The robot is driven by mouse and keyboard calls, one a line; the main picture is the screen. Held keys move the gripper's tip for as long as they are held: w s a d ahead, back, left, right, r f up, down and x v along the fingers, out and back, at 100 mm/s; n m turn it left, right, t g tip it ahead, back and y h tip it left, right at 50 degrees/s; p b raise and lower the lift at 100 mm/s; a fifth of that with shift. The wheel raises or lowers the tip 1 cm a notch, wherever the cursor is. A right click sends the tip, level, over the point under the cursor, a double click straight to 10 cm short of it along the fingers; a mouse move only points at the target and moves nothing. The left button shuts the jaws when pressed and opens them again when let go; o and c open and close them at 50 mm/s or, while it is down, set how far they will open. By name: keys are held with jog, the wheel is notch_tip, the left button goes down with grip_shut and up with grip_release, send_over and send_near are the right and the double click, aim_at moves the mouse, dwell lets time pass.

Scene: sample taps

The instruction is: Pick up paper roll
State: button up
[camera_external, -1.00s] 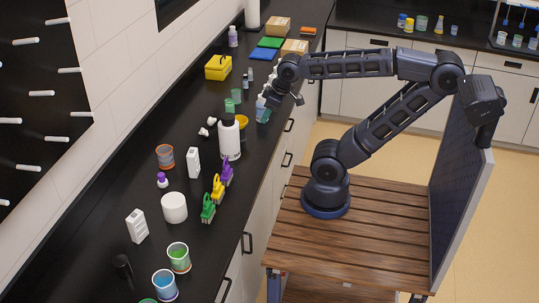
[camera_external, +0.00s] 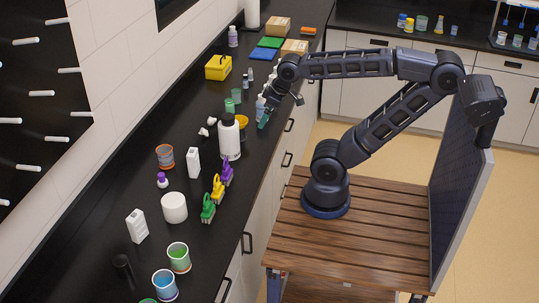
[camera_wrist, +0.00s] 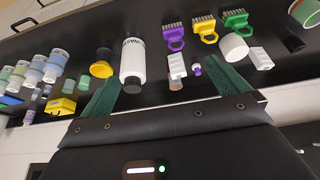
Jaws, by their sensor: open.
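A tall white roll (camera_external: 252,14) stands upright at the far end of the black counter in the external view, its top cut off by the frame. I cannot tell for certain which is the paper roll. My gripper (camera_external: 266,112) is over the counter's front edge, between the two and apart from both. In the wrist view its green fingers (camera_wrist: 170,92) are spread with nothing held between them.
A white bottle (camera_external: 229,138) and a yellow funnel-like piece (camera_external: 242,121) stand close to my gripper. A yellow box (camera_external: 218,67) and cardboard boxes (camera_external: 277,26) stand farther back.

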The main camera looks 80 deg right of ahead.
jog(key=w+a+n+g, duration=0.1)
jog(key=w+a+n, duration=0.3)
jog(key=w, duration=0.5)
jog(key=n+g, duration=0.3)
jog(key=n, duration=0.8)
send_over(174, 200)
jog(key=f, duration=1.7)
jog(key=shift+d+f, duration=0.25)
jog(key=shift+d, duration=0.1)
jog(key=shift+a+f+n+g, duration=0.3)
jog(key=shift+a+f, duration=0.05)
jog(key=shift+f, duration=0.15)
notch_tip(174, 200, down, 5)
jog(key=shift+f, duration=0.1)
jog(key=shift+w+a+f, duration=0.15)
jog(key=shift+f, duration=1.15)
jog(key=shift+w+a+f, duration=0.1)
jog(key=shift+f, duration=1.2)
jog(key=c, duration=1)
